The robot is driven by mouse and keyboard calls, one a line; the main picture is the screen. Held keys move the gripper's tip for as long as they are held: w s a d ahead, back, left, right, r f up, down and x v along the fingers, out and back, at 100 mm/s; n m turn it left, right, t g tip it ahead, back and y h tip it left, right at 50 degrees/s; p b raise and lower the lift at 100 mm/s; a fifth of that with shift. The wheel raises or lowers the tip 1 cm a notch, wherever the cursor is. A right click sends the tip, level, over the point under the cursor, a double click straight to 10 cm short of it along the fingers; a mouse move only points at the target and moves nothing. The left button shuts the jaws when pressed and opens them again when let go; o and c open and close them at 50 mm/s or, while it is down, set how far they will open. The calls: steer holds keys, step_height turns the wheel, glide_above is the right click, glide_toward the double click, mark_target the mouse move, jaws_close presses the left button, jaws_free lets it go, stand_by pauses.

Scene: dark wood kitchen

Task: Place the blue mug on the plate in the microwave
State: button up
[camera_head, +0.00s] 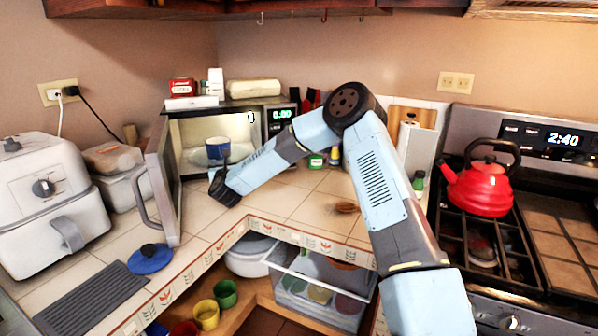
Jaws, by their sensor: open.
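The blue mug (218,147) is inside the open microwave (170,186). It looks upright over the pale plate (198,158) on the microwave floor. At this size the contact between mug and plate is hard to make out. My gripper (214,174) is at the microwave opening, just below and in front of the mug in the picture. Its jaws are open, and the mug looks clear of them. The fingertips are small and dark, and the wrist partly covers them.
The microwave door (162,180) stands open on the left. Boxes and a wrapped roll (254,89) lie on top of the microwave. A white air fryer (50,200) stands at far left, and a red kettle (482,190) is on the stove. Tiled counter (285,200) is free at centre.

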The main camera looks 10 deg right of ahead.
steer(key=shift+r, duration=0.1)
steer(key=s+r+n+g+y, duration=0.35)
steer(key=s+r+n, duration=0.35)
steer(key=n, duration=0.5)
steer(key=s+d+r+n+g+h, duration=0.1)
steer(key=s+d+r+n, duration=0.4)
steer(key=s+n, duration=0.1)
steer(key=s+d+r+n+g, duration=0.2)
steer(key=s+d+r+n, duration=0.25)
steer(key=s, duration=0.25)
steer(key=s+d+n+g+h, duration=0.1)
steer(key=s+d+n+g, duration=0.1)
steer(key=s+d+n, duration=0.2)
steer(key=s+d+r+n+g+h, duration=0.1)
steer(key=s+d+n, duration=0.3)
steer(key=s+d, duration=0.6)
steer(key=s+d+r+n+g+h, duration=0.1)
steer(key=s+d+n, duration=0.3)
steer(key=s, duration=2)
steer(key=d+g+h, duration=0.1)
steer(key=d, duration=0.3)
steer(key=shift+g+h, duration=0.35)
steer(key=shift+d, duration=0.1)
